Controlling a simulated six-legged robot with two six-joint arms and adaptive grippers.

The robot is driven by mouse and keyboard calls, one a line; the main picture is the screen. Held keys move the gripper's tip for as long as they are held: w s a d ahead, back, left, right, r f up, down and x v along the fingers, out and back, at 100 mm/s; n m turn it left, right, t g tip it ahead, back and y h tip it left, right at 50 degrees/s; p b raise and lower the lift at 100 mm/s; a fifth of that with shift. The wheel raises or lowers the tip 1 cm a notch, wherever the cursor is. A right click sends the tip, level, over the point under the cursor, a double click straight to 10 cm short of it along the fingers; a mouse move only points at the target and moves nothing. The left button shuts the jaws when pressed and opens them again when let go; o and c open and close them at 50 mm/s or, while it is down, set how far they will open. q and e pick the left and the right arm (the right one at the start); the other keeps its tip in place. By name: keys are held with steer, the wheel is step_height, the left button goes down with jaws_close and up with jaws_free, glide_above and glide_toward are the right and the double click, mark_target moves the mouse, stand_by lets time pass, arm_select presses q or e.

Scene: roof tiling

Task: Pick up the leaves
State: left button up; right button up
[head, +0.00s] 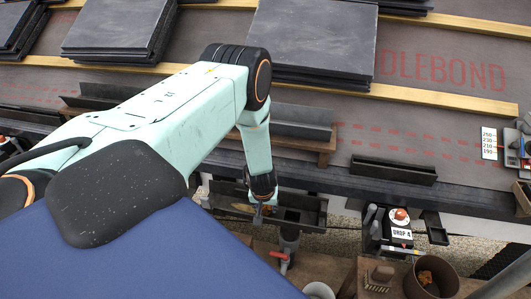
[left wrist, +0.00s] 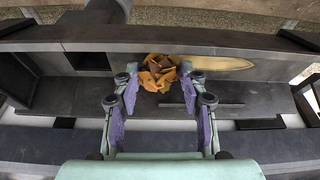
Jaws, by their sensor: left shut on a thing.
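The leaves (left wrist: 158,70) are a small orange and brown clump in the left wrist view, in a dark grey gutter trough (left wrist: 215,92). My left gripper (left wrist: 158,80) has its purple-padded fingers on both sides of the clump and is shut on it. In the head view, my left gripper (head: 262,207) reaches down into the trough (head: 312,208), and the leaves are mostly hidden there. A brown bucket (head: 452,272) at the lower right of the head view has some orange-brown leaves inside. My right gripper is not in view.
A tan strip (left wrist: 222,63) lies in the trough beside the leaves. A pipe with a red handle (head: 280,256) stands below the trough. A brush (head: 380,275) and a device labelled "DROP 4" (head: 401,234) are near the bucket. Slate stacks (head: 312,40) lie on the roof.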

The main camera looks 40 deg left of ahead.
arm_select(q)
steer(key=shift+r+p, duration=3.75)
steer(key=shift+r, duration=1.25)
